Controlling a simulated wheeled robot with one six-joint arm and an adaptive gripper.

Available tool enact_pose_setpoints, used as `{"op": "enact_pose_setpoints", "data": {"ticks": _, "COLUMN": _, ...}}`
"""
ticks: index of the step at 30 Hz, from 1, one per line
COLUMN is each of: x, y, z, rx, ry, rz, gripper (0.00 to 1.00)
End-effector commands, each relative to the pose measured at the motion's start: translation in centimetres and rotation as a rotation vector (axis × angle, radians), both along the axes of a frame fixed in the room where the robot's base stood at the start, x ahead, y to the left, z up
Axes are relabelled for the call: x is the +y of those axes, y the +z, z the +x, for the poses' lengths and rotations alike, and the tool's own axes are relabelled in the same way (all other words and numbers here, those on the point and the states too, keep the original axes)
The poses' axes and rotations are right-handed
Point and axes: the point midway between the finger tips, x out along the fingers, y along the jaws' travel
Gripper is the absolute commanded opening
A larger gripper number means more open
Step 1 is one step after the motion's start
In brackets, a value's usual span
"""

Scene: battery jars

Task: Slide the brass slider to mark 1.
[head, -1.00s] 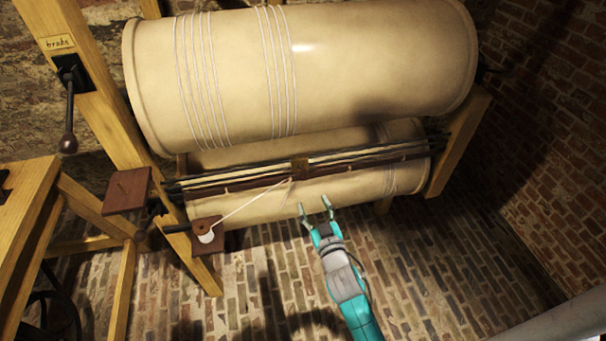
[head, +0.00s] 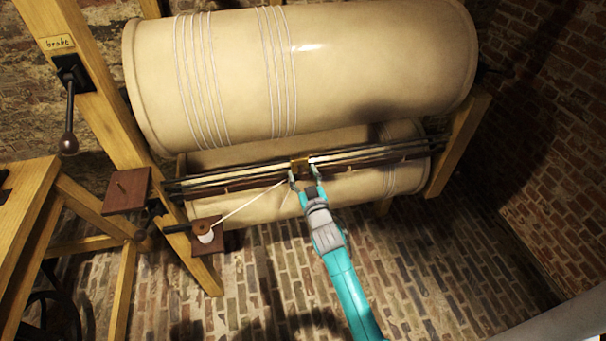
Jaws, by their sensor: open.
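A white cord (head: 248,204) runs from near the slider down left to a small pulley (head: 205,233).
A large cream drum (head: 390,70) wound with cord lies above the rail, with a smaller lower drum (head: 350,188) behind it. A wooden post (head: 455,145) stands at the right. A brake lever (head: 70,115) is at the upper left.

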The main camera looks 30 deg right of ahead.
Motion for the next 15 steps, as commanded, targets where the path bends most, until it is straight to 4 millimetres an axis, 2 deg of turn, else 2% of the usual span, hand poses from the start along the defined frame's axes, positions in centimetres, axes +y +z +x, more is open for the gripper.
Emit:
{"op": "enact_pose_setpoints", "data": {"ticks": 11, "x": -0.16, "y": 0.02, "z": 0.46, "rx": 0.0, "ry": 0.0, "rz": 0.0, "gripper": 0.6}}
{"op": "enact_pose_setpoints", "data": {"ticks": 15, "x": -0.16, "y": 0.02, "z": 0.45, "rx": 0.0, "ry": 0.0, "rz": 0.0, "gripper": 0.27}}
